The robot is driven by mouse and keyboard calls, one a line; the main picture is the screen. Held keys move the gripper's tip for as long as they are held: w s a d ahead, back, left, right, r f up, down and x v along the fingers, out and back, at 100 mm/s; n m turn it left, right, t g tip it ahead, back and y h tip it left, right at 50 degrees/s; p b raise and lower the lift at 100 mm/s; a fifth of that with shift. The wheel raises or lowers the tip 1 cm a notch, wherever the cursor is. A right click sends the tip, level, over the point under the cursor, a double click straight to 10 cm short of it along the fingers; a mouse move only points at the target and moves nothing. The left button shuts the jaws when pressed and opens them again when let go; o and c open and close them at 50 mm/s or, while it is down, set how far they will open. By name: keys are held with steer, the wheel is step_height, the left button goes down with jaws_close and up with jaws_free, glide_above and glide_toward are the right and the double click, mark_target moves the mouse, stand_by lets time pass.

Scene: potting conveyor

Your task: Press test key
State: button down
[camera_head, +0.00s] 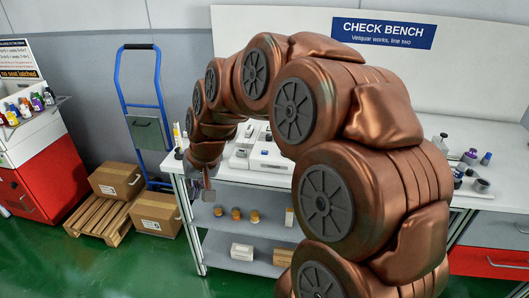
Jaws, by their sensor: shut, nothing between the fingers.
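My copper arm arches across the middle of the view. My gripper (208,193) hangs at its far end, pointing down, in front of the left end of the check bench (230,173). It is small in the picture and looks shut and empty. A white device (239,159) and a paler grey one with small dark details (268,153) stand on the bench top, right of the gripper. I cannot make out which part is the test key; my arm hides much of the bench middle.
Bench shelves below hold several orange-brown jars (236,214) and a white box (242,252). Several small items stand at the bench's right end. Green floor is clear in front.

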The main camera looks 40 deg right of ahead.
steer(key=w+d+m+t, duration=0.2)
steer(key=w+d, duration=0.4)
steer(key=d, duration=0.2)
steer(key=m+t+h, duration=0.3)
steer(key=m+h, duration=0.2)
steer(key=m, duration=0.1)
glide_above(266, 152)
steer(key=shift+r, duration=0.3)
steer(key=shift+a, duration=0.1)
step_height(266, 152, down, 8)
steer(key=b, duration=0.2)
steer(key=shift+r+b, duration=0.2)
steer(key=shift+b, duration=0.1)
steer(key=shift+f+b, duration=0.3)
steer(key=shift+f, duration=0.35)
steer(key=shift+f+b, duration=0.4)
